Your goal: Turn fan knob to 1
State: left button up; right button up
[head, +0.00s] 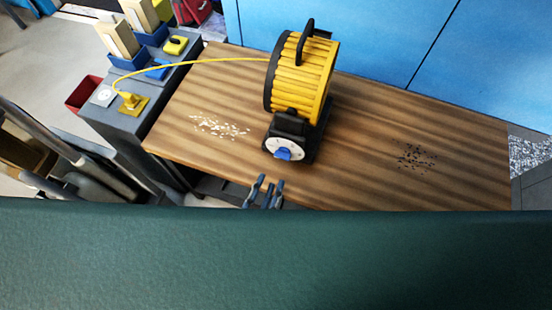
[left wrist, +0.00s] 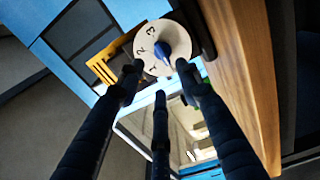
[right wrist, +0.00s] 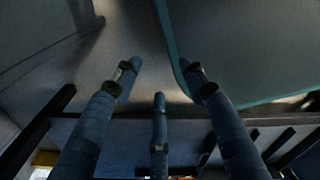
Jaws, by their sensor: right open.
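A yellow and black fan (head: 305,80) stands on the wooden table. Its white dial (head: 272,148) faces the front, with a blue knob (head: 285,154) in the middle. In the left wrist view the dial (left wrist: 178,29) shows the numerals 1, 2 and 3 around the blue knob (left wrist: 166,52); which one the knob points at is hard to tell. My left gripper (head: 265,190) is open, just in front of and below the knob. Its fingers (left wrist: 160,76) are spread and look empty. My right gripper (right wrist: 160,75) is open and empty, away from the fan.
White bits (head: 218,126) and black bits (head: 415,157) lie scattered on the wooden table (head: 365,120). A yellow cable (head: 190,62) runs from the fan to a plug on the grey unit (head: 140,125) at the left. Blue panels (head: 380,35) stand behind the table.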

aim_at(281, 158)
pick_arm(q)
jog(key=x, duration=0.8)
jog(key=shift+w+f+p, duration=0.1)
jog(key=shift+f+p, duration=0.05)
jog(key=shift+p, duration=0.25)
grip_shut()
pick_arm(e)
jog(key=shift+w+a+r, duration=0.15)
jog(key=shift+w+r, duration=0.1)
jog(key=shift+r, duration=0.3)
